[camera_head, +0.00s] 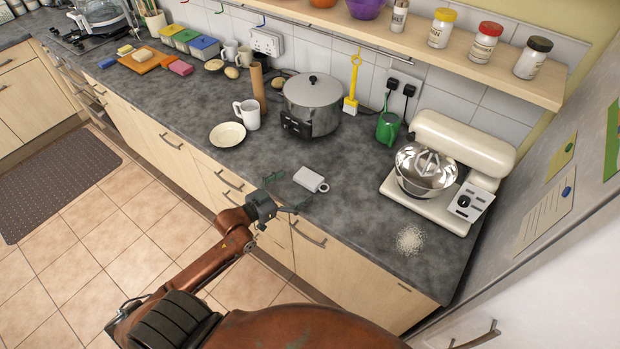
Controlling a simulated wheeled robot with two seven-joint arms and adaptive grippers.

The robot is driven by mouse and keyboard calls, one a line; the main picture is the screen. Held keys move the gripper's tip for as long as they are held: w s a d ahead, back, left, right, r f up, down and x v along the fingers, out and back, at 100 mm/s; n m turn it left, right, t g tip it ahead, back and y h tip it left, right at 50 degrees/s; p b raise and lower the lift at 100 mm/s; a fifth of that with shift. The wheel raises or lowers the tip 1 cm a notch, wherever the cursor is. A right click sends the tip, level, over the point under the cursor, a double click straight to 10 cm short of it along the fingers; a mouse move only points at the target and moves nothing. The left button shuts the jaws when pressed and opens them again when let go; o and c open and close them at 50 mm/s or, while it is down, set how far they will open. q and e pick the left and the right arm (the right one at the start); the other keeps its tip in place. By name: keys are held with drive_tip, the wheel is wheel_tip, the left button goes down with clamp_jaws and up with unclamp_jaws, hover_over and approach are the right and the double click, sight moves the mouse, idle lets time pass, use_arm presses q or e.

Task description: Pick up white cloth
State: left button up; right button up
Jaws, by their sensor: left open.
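A small white, roughly rectangular thing (310,179) lies on the grey counter near its front edge, with a grey-white ring at its right end. It is the only thing here that could be the white cloth, but I cannot tell whether it is fabric. My left gripper (288,193) is at the counter's front edge, just left of and in front of the white thing. Its dark fingers are spread apart and empty, pointing towards the white thing without visibly holding it. My right gripper is not in view.
Behind stand a large lidded pot (312,100), a white mug (247,115) and a cream bowl (227,134). A stand mixer (448,160) and white grains (410,240) are to the right. The counter around the white thing is clear. A shelf (400,40) overhangs the back.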

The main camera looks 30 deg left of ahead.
sight(309, 179)
use_arm(q)
drive_tip(key=x, duration=0.5)
drive_tip(key=shift+s+f, duration=0.1)
drive_tip(key=shift+f, duration=0.15)
drive_tip(key=shift+c, duration=1.2)
drive_tip(key=c, duration=1)
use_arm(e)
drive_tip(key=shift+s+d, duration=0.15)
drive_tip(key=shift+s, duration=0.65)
